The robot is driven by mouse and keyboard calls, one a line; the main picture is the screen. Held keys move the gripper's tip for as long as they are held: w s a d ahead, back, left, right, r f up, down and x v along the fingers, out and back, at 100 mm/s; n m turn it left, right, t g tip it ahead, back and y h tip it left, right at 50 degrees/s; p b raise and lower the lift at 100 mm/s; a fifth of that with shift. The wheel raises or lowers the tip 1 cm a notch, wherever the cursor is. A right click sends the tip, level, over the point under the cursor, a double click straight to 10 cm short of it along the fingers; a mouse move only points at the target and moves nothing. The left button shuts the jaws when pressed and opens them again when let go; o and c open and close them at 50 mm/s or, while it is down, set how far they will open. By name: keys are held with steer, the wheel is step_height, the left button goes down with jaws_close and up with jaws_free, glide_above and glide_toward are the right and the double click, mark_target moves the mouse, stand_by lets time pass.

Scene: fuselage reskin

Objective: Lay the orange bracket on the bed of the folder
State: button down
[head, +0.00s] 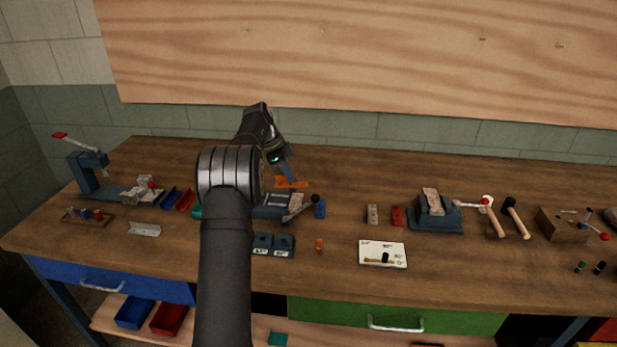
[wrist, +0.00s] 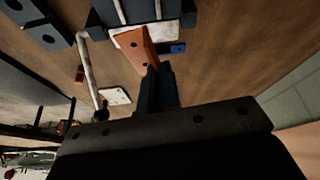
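The orange bracket (head: 291,183) is a flat bar at the tip of my gripper (head: 287,176), just behind the folder. In the wrist view the bracket (wrist: 135,47) reaches away from the dark fingers (wrist: 153,75), which are shut on its near end. The folder (head: 272,212) is a blue-grey bench tool, partly hidden by my arm, with a black-knobbed lever at its right. In the wrist view the folder (wrist: 165,12) is at the top, with its pale lever rod at left. The bracket overlaps the folder's edge there; I cannot tell whether they touch.
A blue block (head: 320,208) stands right of the folder. A dark two-part tray (head: 273,245) and a small orange piece (head: 319,245) are in front. A white card (head: 383,255) lies front right. A blue vise-like tool (head: 436,215) is farther right. The bench behind the bracket is clear.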

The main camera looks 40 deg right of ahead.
steer(key=shift+w+a+r+m+y, duration=0.15)
steer(key=shift+w+a+m+y, duration=0.15)
steer(key=shift+w+a+m, duration=0.6)
steer(key=shift+f, duration=2.8)
steer(key=shift+f, duration=0.6)
steer(key=c, duration=1.6)
jaws_free()
steer(key=v, duration=1.2)
steer(key=shift+w, duration=0.15)
steer(key=shift+f, duration=0.1)
